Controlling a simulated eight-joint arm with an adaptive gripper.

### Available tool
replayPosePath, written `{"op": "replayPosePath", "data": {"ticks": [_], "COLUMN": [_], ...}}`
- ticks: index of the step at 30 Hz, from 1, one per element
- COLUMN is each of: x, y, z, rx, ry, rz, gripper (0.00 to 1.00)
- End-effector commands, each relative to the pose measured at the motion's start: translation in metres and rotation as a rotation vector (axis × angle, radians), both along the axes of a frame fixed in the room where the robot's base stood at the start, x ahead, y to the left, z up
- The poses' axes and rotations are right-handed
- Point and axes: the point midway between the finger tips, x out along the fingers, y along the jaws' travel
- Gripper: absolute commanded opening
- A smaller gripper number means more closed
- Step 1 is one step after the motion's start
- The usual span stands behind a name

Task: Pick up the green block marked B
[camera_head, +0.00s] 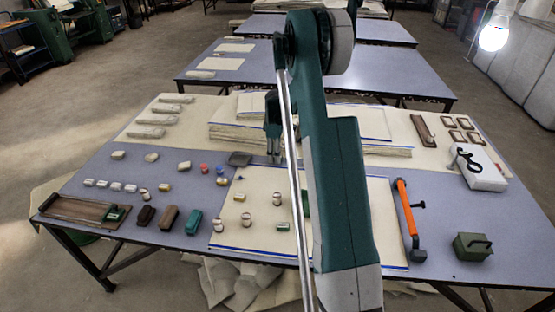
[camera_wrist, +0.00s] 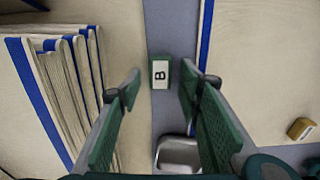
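The green block marked B (camera_wrist: 161,66) lies on a bare blue-grey strip of table in the wrist view, its white label with a black letter B facing up. My gripper (camera_wrist: 159,82) is open, one finger on each side of the block in the picture, with nothing held. The height gap between fingertips and block is hard to judge. In the head view my gripper (camera_head: 274,158) points down by the cloth stacks, left of my arm. I cannot make out the marked block there; my gripper or arm may hide it.
A stack of folded cloth (camera_wrist: 65,85) with blue edges stands left of the block; a blue-edged cloth sheet (camera_wrist: 262,75) lies right. A grey metal scoop-like piece (camera_wrist: 178,155) sits close below. Several small blocks and spools spread left on the table (camera_head: 130,172).

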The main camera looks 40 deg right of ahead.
Motion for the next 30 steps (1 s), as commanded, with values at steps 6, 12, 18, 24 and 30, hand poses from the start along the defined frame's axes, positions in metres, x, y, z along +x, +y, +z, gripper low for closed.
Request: {"op": "replayPosePath", "data": {"ticks": [6,12,18,24,30], "x": [0.0,0.0,0.0,0.0,0.0], "y": [0.0,0.0,0.0,0.0,0.0], "z": [0.0,0.0,0.0,0.002,0.016], "rx": [0.0,0.0,0.0,0.0,0.0], "ry": [0.0,0.0,0.0,0.0,0.0], "rz": [0.0,0.0,0.0,0.0,0.0], "gripper": [0.35,0.1,0.09,0.09,0.09]}}
